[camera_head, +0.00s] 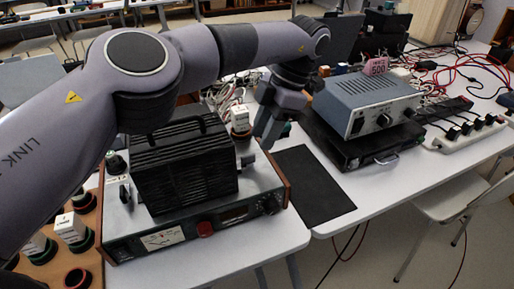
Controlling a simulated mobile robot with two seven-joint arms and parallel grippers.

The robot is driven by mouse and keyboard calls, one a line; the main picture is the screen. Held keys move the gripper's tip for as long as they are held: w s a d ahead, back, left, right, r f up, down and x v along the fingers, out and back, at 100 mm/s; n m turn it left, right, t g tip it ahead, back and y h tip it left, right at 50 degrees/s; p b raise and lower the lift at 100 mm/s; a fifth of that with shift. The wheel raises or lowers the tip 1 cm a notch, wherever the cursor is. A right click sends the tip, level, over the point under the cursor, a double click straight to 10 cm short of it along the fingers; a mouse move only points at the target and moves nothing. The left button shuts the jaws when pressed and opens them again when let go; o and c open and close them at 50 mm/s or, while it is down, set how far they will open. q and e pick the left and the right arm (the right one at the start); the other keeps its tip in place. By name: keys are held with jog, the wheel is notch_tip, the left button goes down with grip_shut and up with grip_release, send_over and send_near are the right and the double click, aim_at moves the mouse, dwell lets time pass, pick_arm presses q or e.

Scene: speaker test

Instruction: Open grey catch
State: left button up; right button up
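A black ribbed box (185,172) with a top handle sits on a metal instrument (195,222) on the near table. A small grey part (247,161) shows at the box's right side; it looks like a catch, but it is too small to tell whether it is shut. My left arm reaches in from the left over the box. My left gripper (268,138) points down just right of the box, above and close to the grey part; I see no clear contact. Its finger gap is hard to make out. My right gripper is out of view.
A black mat (312,186) lies clear to the right. A power strip (465,132) and cables are further right. Tubes stand in a brown rack (90,245) at left.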

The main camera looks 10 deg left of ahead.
aim_at(243, 161)
pick_arm(q)
jog(key=shift+x, duration=2.35)
grip_shut()
